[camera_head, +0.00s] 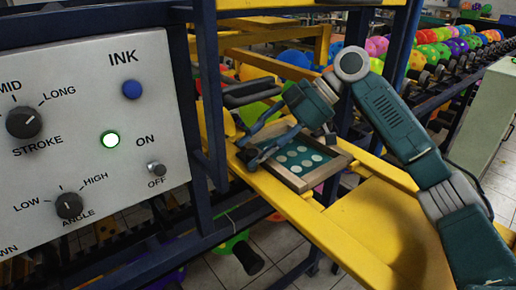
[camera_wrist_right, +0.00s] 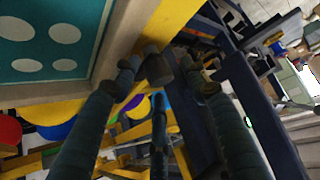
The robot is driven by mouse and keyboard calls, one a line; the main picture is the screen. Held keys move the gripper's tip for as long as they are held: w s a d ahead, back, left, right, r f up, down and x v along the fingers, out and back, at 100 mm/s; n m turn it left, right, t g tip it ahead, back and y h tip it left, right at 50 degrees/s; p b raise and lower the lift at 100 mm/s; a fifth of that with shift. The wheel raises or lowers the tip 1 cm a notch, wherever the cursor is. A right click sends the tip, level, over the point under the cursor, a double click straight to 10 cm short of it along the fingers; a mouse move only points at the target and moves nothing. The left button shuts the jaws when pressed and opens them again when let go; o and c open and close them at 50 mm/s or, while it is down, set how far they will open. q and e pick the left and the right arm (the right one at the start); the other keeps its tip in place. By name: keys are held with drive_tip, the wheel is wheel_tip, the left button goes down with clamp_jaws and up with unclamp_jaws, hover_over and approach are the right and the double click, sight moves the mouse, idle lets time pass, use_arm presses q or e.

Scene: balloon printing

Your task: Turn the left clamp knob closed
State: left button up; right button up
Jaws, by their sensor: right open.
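The printing screen, a wooden frame (camera_head: 307,184) with a teal face and pale dots, sits on the yellow rail. Its corner also shows at upper left in the right wrist view (camera_wrist_right: 122,40). My right gripper (camera_head: 256,152) is at the frame's left edge, fingers spread and open. In the right wrist view, a dark rounded knob (camera_wrist_right: 158,68) shows between its fingertips (camera_wrist_right: 165,76), beside the wooden frame; it looks like the left clamp knob. I cannot tell whether the fingers touch it. In the head view the fingers hide the knob. My left gripper is not in view.
A grey control panel (camera_head: 85,100) with knobs and a lit green button stands at left. Dark blue posts (camera_head: 208,90) and yellow rails (camera_head: 290,205) surround the screen. Colourful balloons (camera_head: 440,50) fill racks behind.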

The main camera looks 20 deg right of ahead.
drive_tip(key=shift+c, duration=0.6)
drive_tip(key=shift+w+d, duration=0.1)
drive_tip(key=c, duration=0.9)
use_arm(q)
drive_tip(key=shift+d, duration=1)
